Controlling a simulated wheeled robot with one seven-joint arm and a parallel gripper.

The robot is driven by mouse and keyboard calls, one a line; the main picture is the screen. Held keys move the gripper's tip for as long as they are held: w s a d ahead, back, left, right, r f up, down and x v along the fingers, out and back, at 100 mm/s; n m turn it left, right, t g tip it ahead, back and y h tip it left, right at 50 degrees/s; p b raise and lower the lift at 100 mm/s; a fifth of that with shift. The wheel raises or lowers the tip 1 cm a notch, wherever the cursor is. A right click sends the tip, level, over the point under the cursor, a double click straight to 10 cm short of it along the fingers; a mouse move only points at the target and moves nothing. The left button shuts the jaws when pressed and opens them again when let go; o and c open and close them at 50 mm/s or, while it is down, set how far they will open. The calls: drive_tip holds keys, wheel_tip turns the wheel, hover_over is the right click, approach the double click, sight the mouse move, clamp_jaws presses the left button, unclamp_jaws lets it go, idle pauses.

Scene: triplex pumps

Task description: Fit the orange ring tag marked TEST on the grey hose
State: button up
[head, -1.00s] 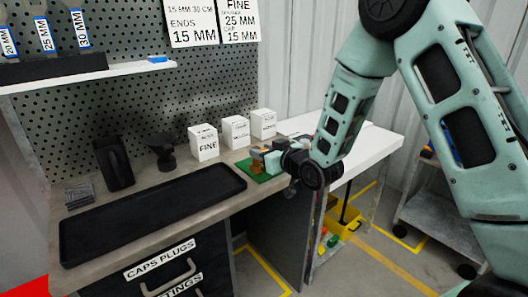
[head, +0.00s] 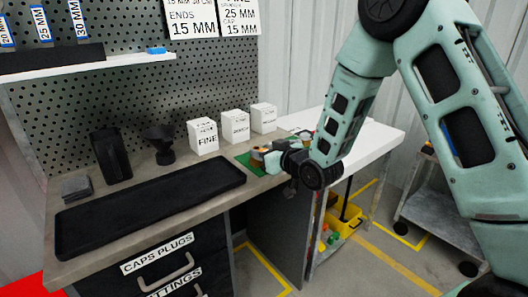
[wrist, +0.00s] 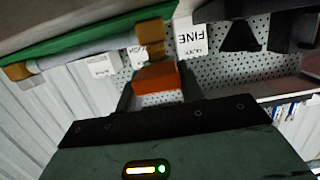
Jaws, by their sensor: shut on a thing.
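The orange ring tag (wrist: 157,77) is between my gripper's fingers (wrist: 157,88) in the wrist view, and the gripper is shut on it. No TEST marking can be read from this side. The grey hose (wrist: 85,53) runs along the green mat (wrist: 45,42), with a tan piece (wrist: 151,38) at its near end and another at its far left. The tag appears beside the hose's near end; I cannot tell whether they touch. In the head view my gripper (head: 273,160) is low at the green mat (head: 243,160), and the arm hides most of the hose.
White labelled boxes (head: 203,137) stand behind the mat. A black tray (head: 150,205) lies to the left, with a black funnel (head: 160,143) and a black holder (head: 111,156) behind it. A pegboard rises behind the bench. A yellow bin (head: 343,217) sits below on the right.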

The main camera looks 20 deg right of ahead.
drive_tip(key=shift+f+b, duration=0.8)
drive_tip(key=shift+f, duration=0.2)
drive_tip(key=o, duration=1.1)
